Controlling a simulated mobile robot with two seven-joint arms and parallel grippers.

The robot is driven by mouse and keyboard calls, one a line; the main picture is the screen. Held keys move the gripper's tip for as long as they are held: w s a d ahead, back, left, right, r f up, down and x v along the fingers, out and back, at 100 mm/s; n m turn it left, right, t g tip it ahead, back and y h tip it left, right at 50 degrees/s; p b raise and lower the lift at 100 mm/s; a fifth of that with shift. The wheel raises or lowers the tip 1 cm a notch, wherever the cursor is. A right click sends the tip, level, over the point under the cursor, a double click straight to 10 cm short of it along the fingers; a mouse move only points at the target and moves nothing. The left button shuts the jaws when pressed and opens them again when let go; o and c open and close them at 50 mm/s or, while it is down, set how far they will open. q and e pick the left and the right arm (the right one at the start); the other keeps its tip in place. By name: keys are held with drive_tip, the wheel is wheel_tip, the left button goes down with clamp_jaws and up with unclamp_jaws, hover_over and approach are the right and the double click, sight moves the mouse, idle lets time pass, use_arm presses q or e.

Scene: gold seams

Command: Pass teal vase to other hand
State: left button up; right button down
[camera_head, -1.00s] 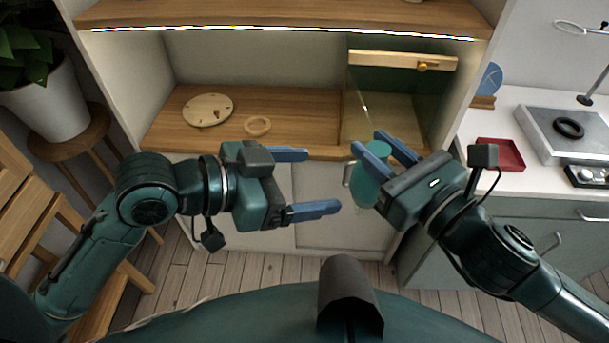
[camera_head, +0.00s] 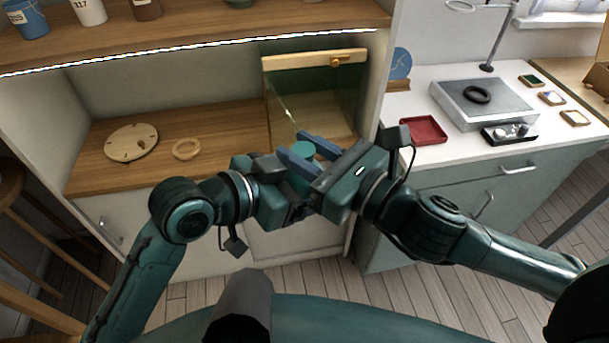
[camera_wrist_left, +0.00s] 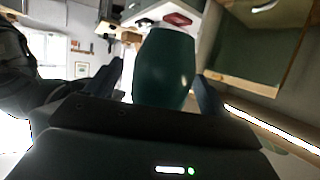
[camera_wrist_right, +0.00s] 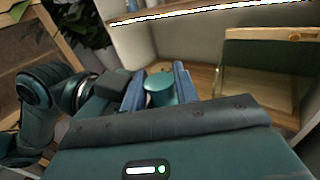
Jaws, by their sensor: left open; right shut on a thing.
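The teal vase (camera_head: 303,150) is held in the air in front of the cabinet, between my two grippers. My right gripper (camera_head: 301,158) is shut on it, and the right wrist view shows the vase (camera_wrist_right: 160,90) between the blue fingers (camera_wrist_right: 158,88). My left gripper (camera_wrist_left: 160,85) is open, with the vase (camera_wrist_left: 164,68) between its spread fingers in the left wrist view. In the head view the left fingers and most of the vase are hidden behind the grippers. I cannot tell whether the left fingers touch the vase.
The wooden cabinet shelf (camera_head: 215,135) holds a round disc (camera_head: 132,142) and a ring (camera_head: 186,149). A glass-fronted box section (camera_head: 315,95) stands behind my grippers. At right, a white counter (camera_head: 400,105) bears a red tray (camera_head: 423,130) and a metal device (camera_head: 483,103).

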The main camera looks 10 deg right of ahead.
use_arm(q)
drive_tip(key=shift+c, duration=0.5)
drive_tip(key=shift+d, duration=0.1)
drive_tip(key=c, duration=1.1)
use_arm(e)
drive_tip(key=c, duration=1.1)
unclamp_jaws()
drive_tip(key=shift+c, duration=0.2)
drive_tip(key=shift+o, duration=0.7)
drive_tip(key=shift+a, duration=0.1)
drive_tip(key=shift+r, duration=0.1)
